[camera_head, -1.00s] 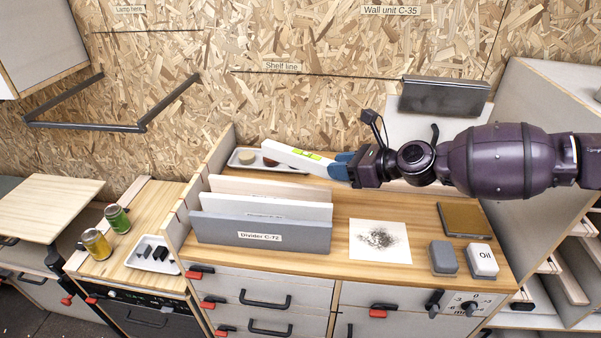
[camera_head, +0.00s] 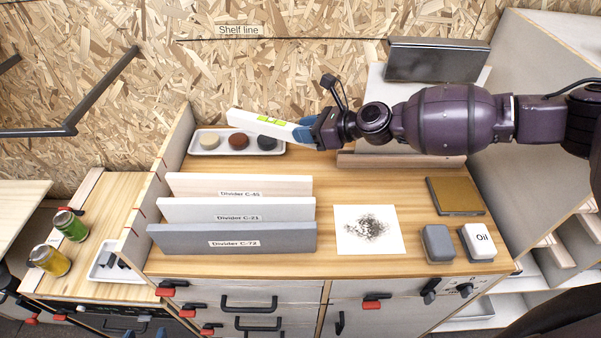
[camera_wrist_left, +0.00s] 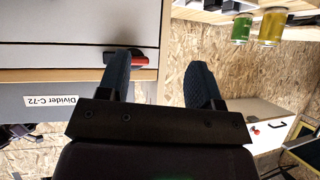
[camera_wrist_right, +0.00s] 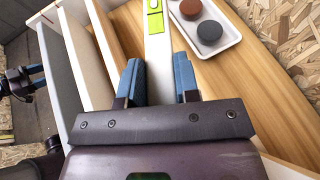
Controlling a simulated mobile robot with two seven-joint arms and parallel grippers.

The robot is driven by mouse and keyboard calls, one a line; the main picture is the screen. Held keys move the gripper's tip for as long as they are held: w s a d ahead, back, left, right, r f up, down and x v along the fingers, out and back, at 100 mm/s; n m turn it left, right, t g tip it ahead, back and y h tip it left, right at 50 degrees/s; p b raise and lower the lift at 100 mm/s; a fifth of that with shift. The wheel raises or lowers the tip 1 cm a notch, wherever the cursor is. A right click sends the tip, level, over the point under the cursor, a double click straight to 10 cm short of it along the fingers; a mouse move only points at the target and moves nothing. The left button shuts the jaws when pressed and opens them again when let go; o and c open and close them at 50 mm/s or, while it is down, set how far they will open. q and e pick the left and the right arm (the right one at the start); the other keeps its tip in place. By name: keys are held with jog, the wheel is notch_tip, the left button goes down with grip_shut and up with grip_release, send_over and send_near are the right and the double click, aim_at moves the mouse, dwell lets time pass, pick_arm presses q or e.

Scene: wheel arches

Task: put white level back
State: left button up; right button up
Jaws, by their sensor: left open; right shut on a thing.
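The white level (camera_head: 258,124), a long white bar with yellow-green vials, is in my right gripper (camera_head: 308,132) in the head view. The gripper is shut on its right end and holds it raised above the bench, slanting up to the left, in front of the tray of pucks. In the right wrist view the level (camera_wrist_right: 156,50) runs away between the fingers (camera_wrist_right: 158,85). My left gripper (camera_wrist_left: 160,90) is open and empty in the left wrist view, with a drawer front and Divider C-72 beyond it.
Dividers C-45 (camera_head: 240,185), C-21 (camera_head: 236,209) and C-72 (camera_head: 232,239) stand upright on the bench. A white tray (camera_head: 195,147) with three pucks lies behind.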

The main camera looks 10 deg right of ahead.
notch_tip(320, 180, down, 10)
jog(key=shift+b, duration=0.65)
jog(key=shift+f, duration=0.5)
pick_arm(q)
jog(key=shift+b+x, duration=0.6)
jog(key=shift+x, duration=0.2)
pick_arm(e)
jog(key=shift+f, duration=2.05)
pick_arm(q)
jog(key=shift+d+f, duration=0.1)
jog(key=shift+f, duration=0.1)
pick_arm(e)
jog(key=shift+f, duration=0.2)
jog(key=o, duration=1)
pick_arm(q)
jog(key=shift+r, duration=0.1)
pick_arm(e)
jog(key=shift+r, duration=0.1)
jog(key=shift+d+r, duration=0.15)
jog(key=shift+d, duration=0.05)
jog(key=v, duration=1.1)
jog(key=shift+s+d+r, duration=0.1)
jog(key=shift+s+d, duration=0.05)
jog(key=shift+s, duration=0.1)
pick_arm(q)
jog(key=shift+s, duration=0.1)
